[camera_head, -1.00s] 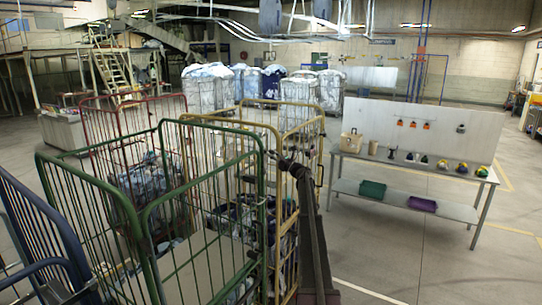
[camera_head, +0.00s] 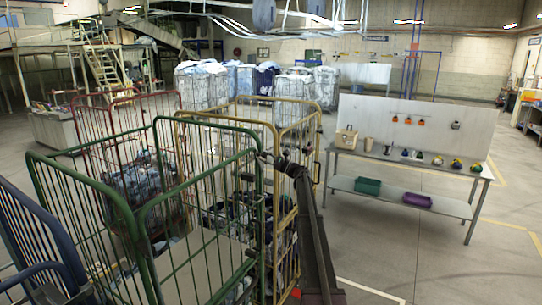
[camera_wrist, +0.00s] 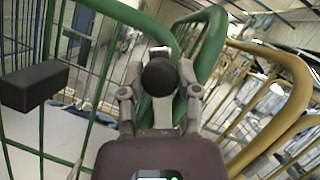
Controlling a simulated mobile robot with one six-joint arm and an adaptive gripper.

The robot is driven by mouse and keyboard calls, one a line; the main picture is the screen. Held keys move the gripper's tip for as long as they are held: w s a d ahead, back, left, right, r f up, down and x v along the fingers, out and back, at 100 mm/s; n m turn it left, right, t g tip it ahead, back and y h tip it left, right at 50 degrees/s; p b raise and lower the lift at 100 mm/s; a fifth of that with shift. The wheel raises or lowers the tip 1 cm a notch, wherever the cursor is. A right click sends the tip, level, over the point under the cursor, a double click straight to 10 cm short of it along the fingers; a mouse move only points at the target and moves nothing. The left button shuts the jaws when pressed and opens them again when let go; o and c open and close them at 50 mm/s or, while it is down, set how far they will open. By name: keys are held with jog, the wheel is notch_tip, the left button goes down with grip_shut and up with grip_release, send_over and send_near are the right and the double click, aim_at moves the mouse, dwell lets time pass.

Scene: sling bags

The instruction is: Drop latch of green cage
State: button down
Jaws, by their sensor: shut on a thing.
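The green cage (camera_head: 152,213) stands in front of me in the head view, its wire sides upright and its top open. My gripper (camera_head: 266,158) is at the top of its right corner post. In the wrist view, my gripper (camera_wrist: 160,82) is shut on a dark round-ended piece (camera_wrist: 158,77), which looks like the latch of the green cage. It lies right against the thick green tubes (camera_wrist: 207,45). The fingers hide most of the held piece, and I cannot tell whether the latch is raised or lowered.
A yellow cage (camera_head: 283,113) with bags stands close behind the green one, a red cage (camera_head: 118,92) farther back. A blue cage (camera_head: 30,235) is at the near left. A table (camera_head: 345,186) stands to the right, with open floor before it.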

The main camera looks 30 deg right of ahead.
jog(key=n, duration=0.1)
jog(key=a+f+n+g, duration=0.1)
jog(key=shift+s+a+n+y, duration=0.1)
jog(key=shift+s+n+y, duration=0.2)
jog(key=shift+s, duration=0.1)
jog(key=f+n+g, duration=0.1)
jog(key=n, duration=0.1)
jog(key=s+a+f+n+b, duration=0.1)
jog(key=a+f+n+g, duration=0.1)
jog(key=n, duration=0.1)
jog(key=shift+s+a+f+n+g, duration=0.15)
jog(key=shift+a+n+g, duration=0.05)
jog(key=shift+n+g, duration=0.1)
jog(key=n, duration=0.1)
jog(key=f+n, duration=0.1)
jog(key=f+n+g+b, duration=0.1)
jog(key=shift+s+a+f, duration=0.1)
jog(key=shift+s+a, duration=0.15)
jog(key=shift+a, duration=0.15)
jog(key=shift+s+a+f+n+g+b, duration=0.15)
jog(key=shift+f+n+g+b, duration=0.35)
jog(key=shift+f+n, duration=1.1)
jog(key=shift+r+h, duration=0.15)
jog(key=shift+h, duration=0.25)
jog(key=shift+c, duration=1.5)
grip_release()
jog(key=v, duration=1.2)
